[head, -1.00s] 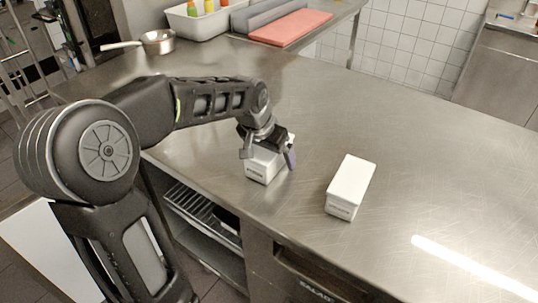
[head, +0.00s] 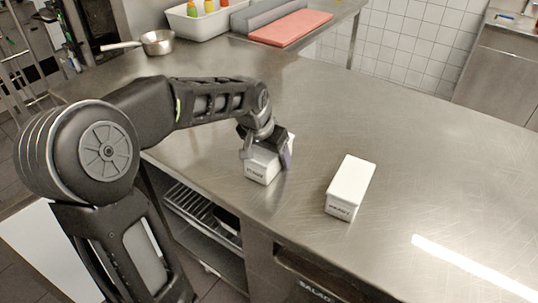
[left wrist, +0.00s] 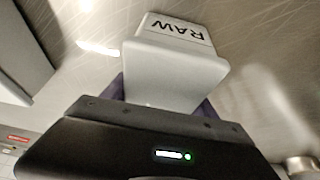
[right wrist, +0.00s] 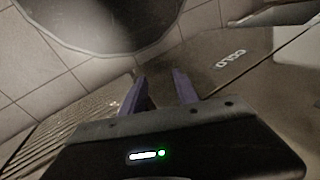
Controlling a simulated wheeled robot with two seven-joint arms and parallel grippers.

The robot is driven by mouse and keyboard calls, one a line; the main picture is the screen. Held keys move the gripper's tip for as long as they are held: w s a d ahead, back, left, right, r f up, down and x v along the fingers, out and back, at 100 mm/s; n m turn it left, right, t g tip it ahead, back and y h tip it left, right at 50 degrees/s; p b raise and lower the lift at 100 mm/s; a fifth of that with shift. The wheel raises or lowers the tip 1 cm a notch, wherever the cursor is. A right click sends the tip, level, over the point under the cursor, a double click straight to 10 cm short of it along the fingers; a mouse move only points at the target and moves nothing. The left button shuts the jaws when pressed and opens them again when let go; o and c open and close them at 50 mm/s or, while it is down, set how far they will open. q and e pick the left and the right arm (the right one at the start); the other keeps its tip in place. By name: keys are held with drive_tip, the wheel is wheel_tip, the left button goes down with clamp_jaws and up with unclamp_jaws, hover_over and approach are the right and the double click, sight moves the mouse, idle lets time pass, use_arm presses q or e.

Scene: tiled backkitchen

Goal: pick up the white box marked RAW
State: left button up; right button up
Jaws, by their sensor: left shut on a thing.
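The white box marked RAW (head: 262,167) is on the steel counter near its front edge. In the left wrist view the box (left wrist: 165,70) shows its RAW label on the end face. My left gripper (head: 266,147) is over the box from above, its purple-grey fingers shut on its sides. The gripper and wrist hide part of its top. A second white box (head: 351,184), with a dark label that seems to read READY, stands apart to the right. My right gripper (right wrist: 160,90) is open and empty in the right wrist view, and outside the head view.
The steel counter (head: 430,180) is clear to the right of and behind the boxes. A saucepan (head: 158,42), a white tub with bottles (head: 208,22) and a red cutting board (head: 290,28) are at the back. An open shelf with a rack (head: 203,215) is below the front edge.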

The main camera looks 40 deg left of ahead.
use_arm(q)
drive_tip(key=shift+c, duration=1.3)
drive_tip(key=shift+r, duration=0.1)
wheel_tip(320, 180, up, 10)
drive_tip(key=shift+r, duration=0.25)
